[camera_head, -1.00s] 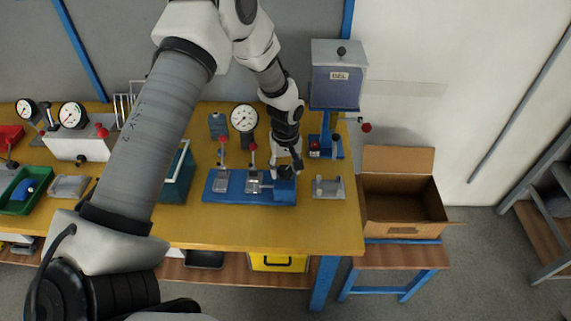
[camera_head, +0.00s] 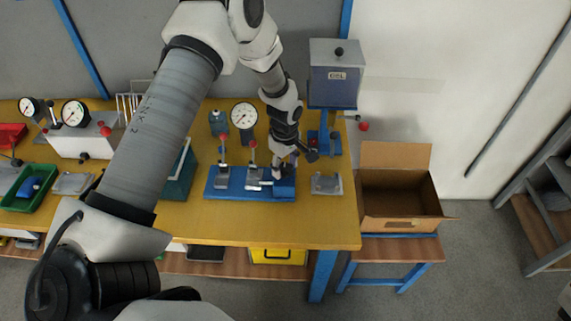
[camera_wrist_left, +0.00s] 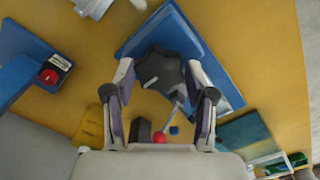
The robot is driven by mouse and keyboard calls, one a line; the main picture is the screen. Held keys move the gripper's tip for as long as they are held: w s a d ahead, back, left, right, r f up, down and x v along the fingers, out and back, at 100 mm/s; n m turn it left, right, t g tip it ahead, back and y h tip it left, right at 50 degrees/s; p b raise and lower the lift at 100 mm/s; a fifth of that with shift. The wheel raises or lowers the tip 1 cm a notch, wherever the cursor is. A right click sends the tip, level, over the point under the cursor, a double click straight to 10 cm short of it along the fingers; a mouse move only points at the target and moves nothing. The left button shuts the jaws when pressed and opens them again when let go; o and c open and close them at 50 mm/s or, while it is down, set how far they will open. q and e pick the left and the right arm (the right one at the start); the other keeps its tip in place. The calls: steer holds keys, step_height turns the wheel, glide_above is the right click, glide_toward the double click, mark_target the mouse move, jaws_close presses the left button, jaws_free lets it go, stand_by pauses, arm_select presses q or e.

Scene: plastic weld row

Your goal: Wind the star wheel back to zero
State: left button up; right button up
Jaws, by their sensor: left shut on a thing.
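The star wheel (camera_wrist_left: 160,66) is black and lobed, and it sits on the end block of a blue fixture (camera_head: 215,191). In the left wrist view the blue fixture (camera_wrist_left: 139,40) runs behind the wheel. My left gripper (camera_wrist_left: 161,75) has one finger on each side of the wheel and is shut on it. In the head view my left gripper (camera_head: 281,172) reaches down to the right end of the fixture, and its fingers and wrist mostly hide the wheel. No zero mark or scale is readable. My right gripper is not in view.
Two red-knobbed clamps (camera_head: 223,150) stand left of the gripper, with a dial gauge (camera_head: 244,115) behind. A grey block (camera_head: 326,184) lies to the right. A blue press (camera_head: 333,75) stands behind right. An open cardboard box (camera_head: 400,197) is beyond the bench's right edge.

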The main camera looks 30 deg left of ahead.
mark_target(284, 168)
arm_select(q)
steer(key=o, duration=1.2)
steer(key=shift+f, duration=0.1)
steer(key=shift+c, duration=0.2)
steer(key=shift+a+f, duration=0.1)
steer(key=shift+a, duration=0.1)
steer(key=shift+r, duration=0.2)
step_height(284, 168, up, 12)
steer(key=shift+f, duration=0.2)
